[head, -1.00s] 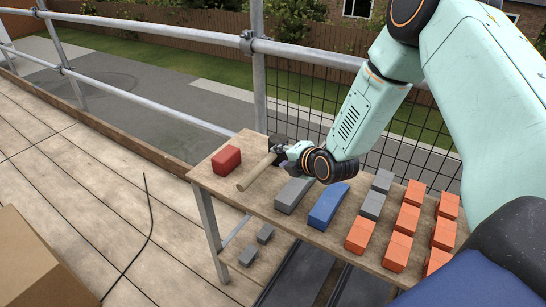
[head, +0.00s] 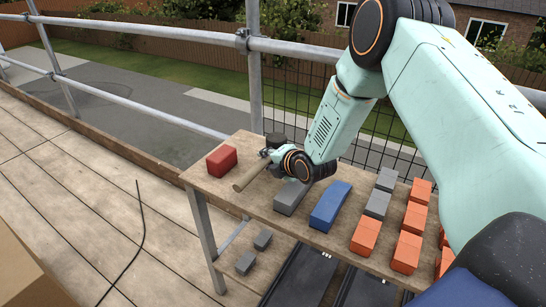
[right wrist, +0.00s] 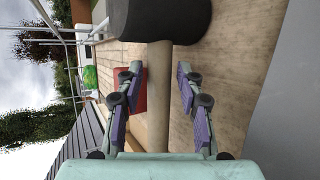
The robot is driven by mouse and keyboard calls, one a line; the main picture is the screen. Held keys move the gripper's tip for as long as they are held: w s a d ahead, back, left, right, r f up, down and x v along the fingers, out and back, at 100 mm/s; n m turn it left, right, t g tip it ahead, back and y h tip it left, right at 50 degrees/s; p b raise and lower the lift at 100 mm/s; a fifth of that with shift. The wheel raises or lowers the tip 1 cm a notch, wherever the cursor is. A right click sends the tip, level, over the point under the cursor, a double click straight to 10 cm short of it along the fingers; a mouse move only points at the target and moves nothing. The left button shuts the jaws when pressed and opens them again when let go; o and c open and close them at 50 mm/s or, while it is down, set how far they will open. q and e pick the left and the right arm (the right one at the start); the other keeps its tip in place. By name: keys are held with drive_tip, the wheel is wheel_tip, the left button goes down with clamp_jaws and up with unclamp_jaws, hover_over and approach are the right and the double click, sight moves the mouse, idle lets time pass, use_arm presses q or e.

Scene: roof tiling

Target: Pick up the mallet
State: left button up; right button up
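The mallet lies on the wooden table (head: 258,209), its pale wooden handle (head: 250,174) pointing toward the front left edge and its dark head (head: 276,140) at the back. In the right wrist view the dark head (right wrist: 160,15) is at the top and the handle (right wrist: 159,90) runs down between my fingers. My right gripper (head: 268,154) is at the handle close to the head. In the right wrist view my right gripper (right wrist: 159,80) is open, with a finger on each side of the handle and gaps visible. My left gripper is not in view.
A red block (head: 222,160) sits left of the handle. A grey piece (head: 291,197) and a blue piece (head: 330,205) lie to the right, then grey blocks (head: 377,203) and several orange blocks (head: 406,252). A scaffold rail (head: 300,50) and mesh stand behind the table.

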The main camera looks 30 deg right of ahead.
drive_tip(key=shift+x, duration=1.1)
drive_tip(key=shift+c, duration=0.3)
clamp_jaws()
drive_tip(key=shift+w+r, duration=0.1)
drive_tip(key=shift+r, duration=0.1)
